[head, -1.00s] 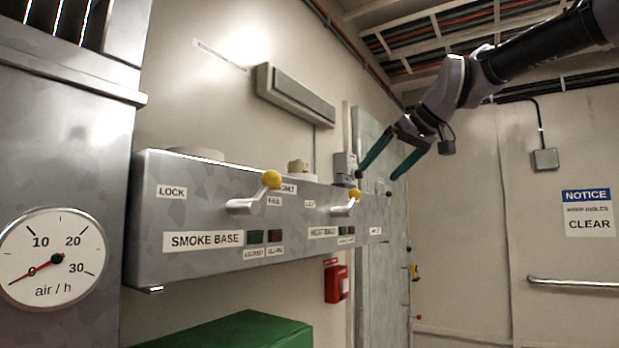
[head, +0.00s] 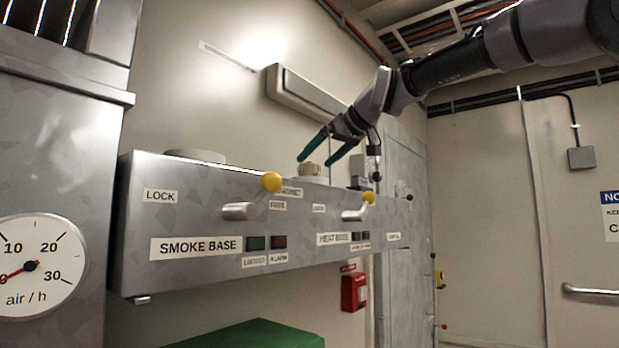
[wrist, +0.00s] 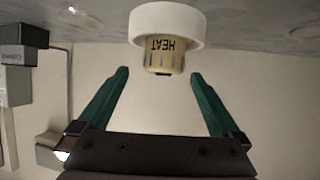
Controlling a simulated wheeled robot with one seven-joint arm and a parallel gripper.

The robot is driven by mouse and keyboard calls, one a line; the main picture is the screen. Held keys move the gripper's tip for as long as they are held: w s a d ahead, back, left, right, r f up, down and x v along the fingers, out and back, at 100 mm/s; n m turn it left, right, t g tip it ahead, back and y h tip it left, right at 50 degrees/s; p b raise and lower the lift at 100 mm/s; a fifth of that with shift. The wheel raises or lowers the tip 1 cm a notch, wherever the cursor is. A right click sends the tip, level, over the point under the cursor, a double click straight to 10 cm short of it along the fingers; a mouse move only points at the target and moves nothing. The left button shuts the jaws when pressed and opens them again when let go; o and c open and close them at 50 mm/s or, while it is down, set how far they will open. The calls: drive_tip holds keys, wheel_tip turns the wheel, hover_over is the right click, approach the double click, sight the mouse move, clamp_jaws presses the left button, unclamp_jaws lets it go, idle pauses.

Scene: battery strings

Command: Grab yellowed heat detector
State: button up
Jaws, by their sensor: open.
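The yellowed heat detector (wrist: 166,54) shows in the wrist view as a cream ribbed cylinder marked HEAT, set against a white round base (wrist: 166,22). In the head view the detector (head: 311,169) is a small cream knob on top of the grey metal box (head: 215,210). My gripper (head: 326,158) is open, with its green fingers just above and beside the detector in the head view. In the wrist view my gripper (wrist: 158,72) has its fingertips on either side of the detector's near end, apart from it, with nothing between the fingers farther back.
The box front carries a lever with a yellow knob (head: 271,182) under LOCK/FREE labels, and a second lever (head: 368,198) by HEAT BASE. A long grey wall fixture (head: 305,100) is behind my gripper. A green case (head: 250,335) is below the box.

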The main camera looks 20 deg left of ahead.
sight(309, 165)
drive_tip(key=x, duration=0.4)
drive_tip(key=shift+s+a, duration=0.1)
drive_tip(key=shift+s, duration=0.1)
drive_tip(key=shift+r, duration=0.1)
drive_tip(key=c, duration=1.5)
